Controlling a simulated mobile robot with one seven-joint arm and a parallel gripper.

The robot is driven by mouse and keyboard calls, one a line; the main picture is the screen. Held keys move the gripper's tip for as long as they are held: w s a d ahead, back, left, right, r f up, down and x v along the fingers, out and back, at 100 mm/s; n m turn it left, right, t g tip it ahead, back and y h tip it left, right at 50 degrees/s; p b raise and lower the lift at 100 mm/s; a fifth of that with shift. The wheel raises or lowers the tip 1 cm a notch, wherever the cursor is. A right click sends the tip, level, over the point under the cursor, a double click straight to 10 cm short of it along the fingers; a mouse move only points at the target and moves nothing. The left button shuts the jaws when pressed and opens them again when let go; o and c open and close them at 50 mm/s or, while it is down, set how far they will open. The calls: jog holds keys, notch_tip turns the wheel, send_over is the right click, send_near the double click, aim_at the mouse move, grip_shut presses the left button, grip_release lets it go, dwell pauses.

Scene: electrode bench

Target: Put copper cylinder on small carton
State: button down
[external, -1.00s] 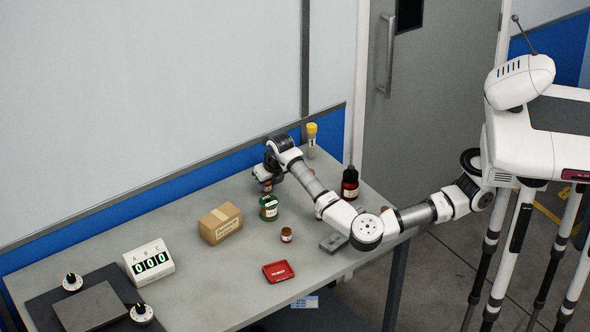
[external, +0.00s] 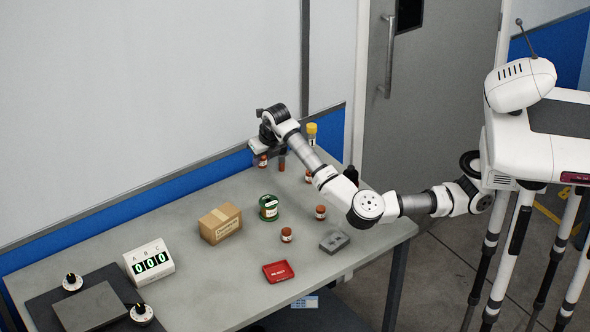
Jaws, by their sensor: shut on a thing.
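The copper cylinder (external: 282,163) is a slim, upright reddish-brown piece below the right end of my gripper (external: 282,154), near the back of the bench. My gripper looks shut on its upper end, but the fingers are small and partly hidden by the hand. The gap between its lower end and the bench is hard to tell. The small carton (external: 221,224) is a brown box with a tape strip and printed front. It sits closed on the bench, in front and to the left of my gripper, with its top clear.
A brown jar (external: 263,161) shows just left of the cylinder. A green-lidded jar (external: 268,208) stands right of the carton. More brown jars (external: 287,235), a red tray (external: 278,271), a grey block (external: 334,241) and a counter display (external: 149,262) stand around. A yellow-capped bottle (external: 311,131) is at the back.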

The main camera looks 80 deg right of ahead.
jog(key=w+a+r+n+p, duration=0.1)
jog(key=w+a+r+p, duration=0.15)
jog(key=a+r, duration=0.35)
jog(key=w+a+r+n+y+p, duration=0.1)
jog(key=w+a+r+p, duration=0.1)
jog(key=a+r+p, duration=0.3)
jog(key=w+a+r+n+p, duration=0.1)
jog(key=w+a+r+p, duration=0.15)
jog(key=a+r, duration=0.4)
jog(key=p, duration=0.3)
send_over(225, 209)
jog(key=s, duration=0.1)
jog(key=shift+t, duration=0.4)
jog(key=f, duration=1.6)
jog(key=shift+s+a+f, duration=0.15)
jog(key=shift+a+f, duration=0.1)
jog(key=shift+a, duration=0.15)
jog(key=shift+f+p, duration=0.7)
jog(key=shift+f, duration=1.65)
jog(key=c, duration=1.1)
grip_release()
